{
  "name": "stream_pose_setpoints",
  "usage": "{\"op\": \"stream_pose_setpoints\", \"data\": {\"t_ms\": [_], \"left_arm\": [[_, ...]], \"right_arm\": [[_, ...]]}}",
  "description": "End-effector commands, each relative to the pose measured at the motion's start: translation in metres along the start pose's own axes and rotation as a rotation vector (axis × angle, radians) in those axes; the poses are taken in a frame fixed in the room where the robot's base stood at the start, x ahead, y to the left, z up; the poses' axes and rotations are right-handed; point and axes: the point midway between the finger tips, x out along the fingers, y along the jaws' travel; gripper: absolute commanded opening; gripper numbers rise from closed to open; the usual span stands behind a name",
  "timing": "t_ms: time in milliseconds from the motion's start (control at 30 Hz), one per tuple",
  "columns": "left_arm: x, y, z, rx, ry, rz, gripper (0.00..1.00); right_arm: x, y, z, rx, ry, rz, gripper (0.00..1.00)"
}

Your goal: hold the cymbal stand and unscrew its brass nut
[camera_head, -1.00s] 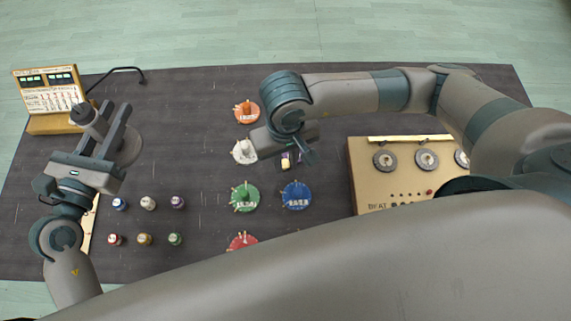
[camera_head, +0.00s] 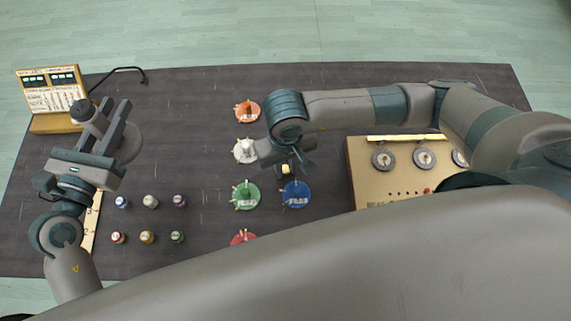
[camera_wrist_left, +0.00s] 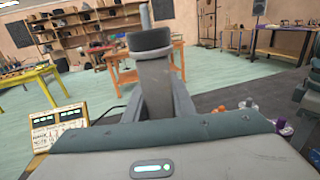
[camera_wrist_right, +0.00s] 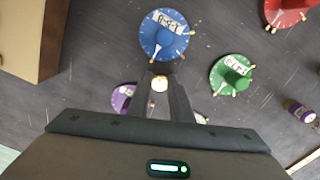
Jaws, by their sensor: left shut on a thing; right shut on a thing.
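My left gripper (camera_head: 108,130) is shut on the cymbal stand (camera_head: 84,108), near its dark collar. In the left wrist view, the collar (camera_wrist_left: 149,41) with a thin grey rod on top sits between the fingers. A round grey disc, likely the stand's base, shows partly behind the gripper. No nut shows on the rod. My right gripper (camera_head: 297,163) is shut on a small brass piece, likely the nut (camera_wrist_right: 159,84), at its fingertips. It is far to the right of the stand, above the mat beside the blue dial. The brass piece also shows in the head view (camera_head: 286,169).
Orange (camera_head: 247,112), white (camera_head: 243,151), green (camera_head: 246,194), blue (camera_head: 295,195) and red (camera_head: 243,237) dials lie mid-table. A purple dial (camera_wrist_right: 121,97) is partly hidden. Several small jars (camera_head: 150,201) stand left of them. A tan box (camera_head: 375,185) is right.

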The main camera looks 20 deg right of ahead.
Motion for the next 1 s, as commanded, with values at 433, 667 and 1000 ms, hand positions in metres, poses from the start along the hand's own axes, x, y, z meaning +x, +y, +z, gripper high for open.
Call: {"op": "stream_pose_setpoints", "data": {"t_ms": [433, 667, 1000], "left_arm": [[0.0, 0.0, -0.003, 0.0, -0.001, 0.0, 0.0], [0.0, 0.0, -0.001, 0.0, -0.001, 0.0, 0.0], [0.0, 0.0, -0.011, 0.0, -0.001, 0.0, 0.0]], "right_arm": [[0.002, 0.0, 0.0, 0.0, 0.0, 0.0, 0.38], [0.0, 0.0, 0.0, 0.0, 0.0, 0.0, 0.38], [-0.032, -0.001, -0.002, -0.002, 0.006, -0.003, 0.38]]}}
